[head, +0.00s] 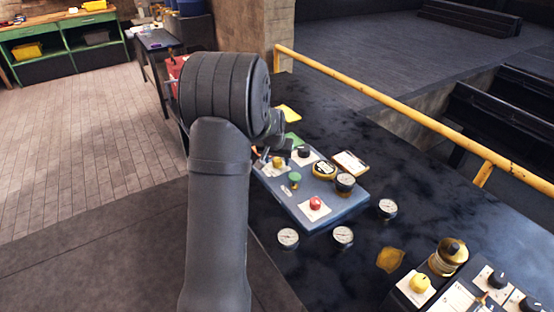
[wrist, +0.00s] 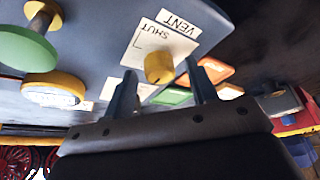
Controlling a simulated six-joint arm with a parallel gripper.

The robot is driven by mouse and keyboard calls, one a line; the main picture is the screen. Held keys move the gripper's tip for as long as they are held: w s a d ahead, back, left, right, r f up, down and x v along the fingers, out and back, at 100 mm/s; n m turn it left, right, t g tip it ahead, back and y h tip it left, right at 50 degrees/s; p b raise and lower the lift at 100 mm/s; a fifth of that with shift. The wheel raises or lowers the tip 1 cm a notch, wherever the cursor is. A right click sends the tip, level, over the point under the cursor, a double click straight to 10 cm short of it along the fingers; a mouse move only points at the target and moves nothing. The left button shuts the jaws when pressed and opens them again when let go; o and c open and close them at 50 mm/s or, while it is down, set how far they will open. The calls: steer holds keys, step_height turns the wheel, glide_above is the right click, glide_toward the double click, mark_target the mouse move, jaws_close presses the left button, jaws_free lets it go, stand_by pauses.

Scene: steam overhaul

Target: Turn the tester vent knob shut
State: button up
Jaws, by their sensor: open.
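The yellow vent knob (wrist: 158,67) sits on a white plate marked VENT and SHUT (wrist: 160,42) in the wrist view. Its pointing direction is hard to read. It also shows in the head view (head: 277,162), on the far left part of the blue tester panel (head: 335,213). My gripper (wrist: 160,68) is open, with one finger to each side of the knob in the wrist view. The fingers look apart from the knob, and I cannot tell how deep they reach around it. In the head view my arm hides most of the gripper.
A black knob (head: 304,151), a green knob (head: 295,177), a red knob (head: 316,203) and a gauge (head: 345,182) share the panel. Loose gauges (head: 288,238) lie on the dark bench. A yellow rail (head: 400,105) runs behind. A second knobbed unit (head: 421,283) stands front right.

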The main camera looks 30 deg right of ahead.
steer(key=shift+f, duration=0.15)
steer(key=shift+c, duration=0.2)
steer(key=c, duration=0.9)
